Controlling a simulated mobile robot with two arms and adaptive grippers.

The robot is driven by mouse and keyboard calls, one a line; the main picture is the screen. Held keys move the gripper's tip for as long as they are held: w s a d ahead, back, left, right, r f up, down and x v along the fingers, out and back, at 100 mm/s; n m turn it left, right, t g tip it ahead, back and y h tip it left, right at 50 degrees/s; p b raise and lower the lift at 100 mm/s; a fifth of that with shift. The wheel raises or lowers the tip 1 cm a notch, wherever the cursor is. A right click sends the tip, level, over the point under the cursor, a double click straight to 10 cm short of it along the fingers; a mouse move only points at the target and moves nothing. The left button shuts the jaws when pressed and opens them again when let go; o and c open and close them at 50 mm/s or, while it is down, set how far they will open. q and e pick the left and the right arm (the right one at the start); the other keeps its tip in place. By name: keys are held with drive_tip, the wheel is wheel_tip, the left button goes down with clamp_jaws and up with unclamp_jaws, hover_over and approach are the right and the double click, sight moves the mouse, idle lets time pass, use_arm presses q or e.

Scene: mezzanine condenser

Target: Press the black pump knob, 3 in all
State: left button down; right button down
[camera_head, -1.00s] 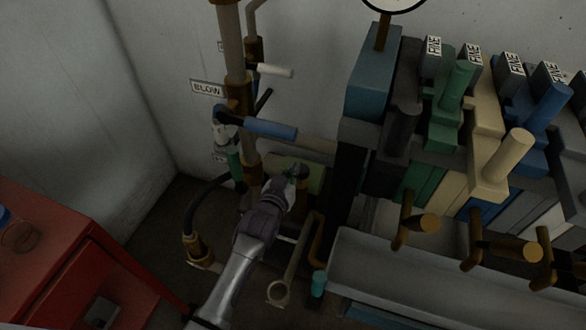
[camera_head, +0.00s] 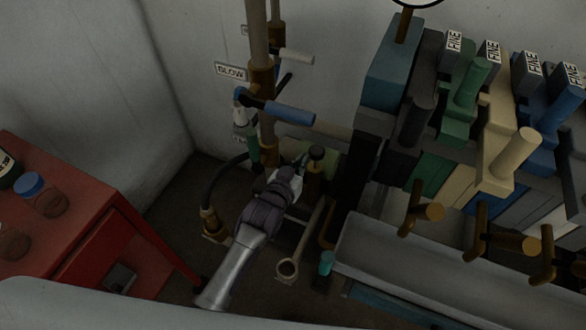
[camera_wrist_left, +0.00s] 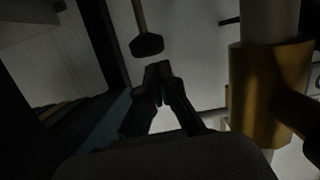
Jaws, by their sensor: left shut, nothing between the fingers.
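My left gripper (camera_head: 299,167) is shut and empty. Its tips are just left of the knob and slightly lower in the picture, with a small gap seen from this angle; the depth between them is unclear. In the left wrist view the shut fingers (camera_wrist_left: 159,72) point at a dark block (camera_wrist_left: 147,45) on a pale stem, which looks like the knob, apart from the tips. My right gripper is not in view.
A brass-jointed pipe with a blue lever (camera_head: 290,112) and a BLOW sign (camera_head: 230,70) stands behind my left gripper. The long trough (camera_head: 400,255) and coloured levers fill the right. A red cabinet (camera_head: 60,215) with jars stands left.

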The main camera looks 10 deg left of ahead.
use_arm(q)
drive_tip(key=v, duration=0.6)
drive_tip(key=shift+r, duration=0.2)
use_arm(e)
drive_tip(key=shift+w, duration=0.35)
use_arm(q)
drive_tip(key=shift+w, duration=0.1)
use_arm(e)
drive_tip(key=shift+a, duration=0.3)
